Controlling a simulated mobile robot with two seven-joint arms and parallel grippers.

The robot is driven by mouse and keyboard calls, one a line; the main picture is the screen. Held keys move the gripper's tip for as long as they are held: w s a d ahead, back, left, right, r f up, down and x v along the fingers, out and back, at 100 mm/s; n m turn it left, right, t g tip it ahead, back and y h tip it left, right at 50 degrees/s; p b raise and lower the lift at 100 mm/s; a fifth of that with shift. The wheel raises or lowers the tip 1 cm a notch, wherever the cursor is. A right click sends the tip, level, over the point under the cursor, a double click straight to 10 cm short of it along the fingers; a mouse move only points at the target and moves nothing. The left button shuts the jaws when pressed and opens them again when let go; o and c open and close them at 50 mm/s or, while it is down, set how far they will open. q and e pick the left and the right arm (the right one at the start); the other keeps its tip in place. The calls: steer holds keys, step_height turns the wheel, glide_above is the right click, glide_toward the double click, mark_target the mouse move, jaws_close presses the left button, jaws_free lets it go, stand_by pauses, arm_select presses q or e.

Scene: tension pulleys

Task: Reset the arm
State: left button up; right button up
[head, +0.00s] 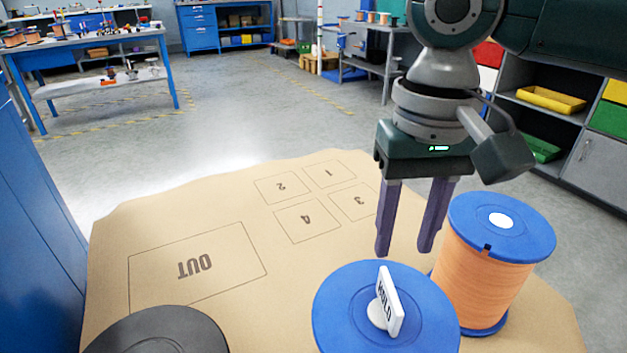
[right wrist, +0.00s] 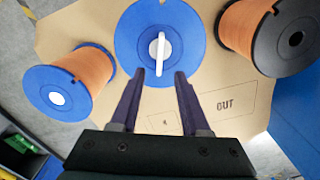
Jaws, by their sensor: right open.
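My right gripper (head: 405,250) hangs fingers down over the cardboard-covered table (head: 115,260) in the head view. Its two fingers are apart with nothing between them. A blue-flanged spool with a white HOLD tag (head: 388,303) stands in front of it. In the right wrist view this blue spool (right wrist: 135,50) lies just beyond the fingertips (right wrist: 160,78), and the tag shows as a white bar. I cannot tell whether the fingers touch the spool. My left gripper is not in view.
A blue-ended spool of orange cord (head: 485,270) stands to the right. A black-ended spool (head: 160,335) stands at the front left; its orange winding (right wrist: 245,28) shows in the wrist view. The marked OUT box (head: 197,265) and squares 1 to 4 are empty. Shelves stand at right.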

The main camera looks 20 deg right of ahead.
steer(key=s+a+r+n+t+y+p, duration=0.1)
steer(key=s+a+r+n+y+p, duration=0.2)
steer(key=a+r+p, duration=0.5)
steer(key=s+a+r+n+t+p, duration=0.1)
steer(key=s+a+r+n+p, duration=0.25)
steer(key=s+r+p, duration=0.45)
steer(key=s+d+r+t+h+p, duration=0.25)
steer(key=s+d+r+p, duration=0.25)
steer(key=d+r+p, duration=0.7)
steer(key=a+r+p, duration=0.1)
steer(key=r+p, duration=1.6)
steer(key=p, duration=0.2)
steer(key=a+r+p, duration=0.2)
steer(key=r+p, duration=1.5)
steer(key=p, duration=0.1)
steer(key=shift+a+m+g+p, duration=0.3)
steer(key=shift+m+g+p, duration=0.1)
steer(key=shift+m+g, duration=0.05)
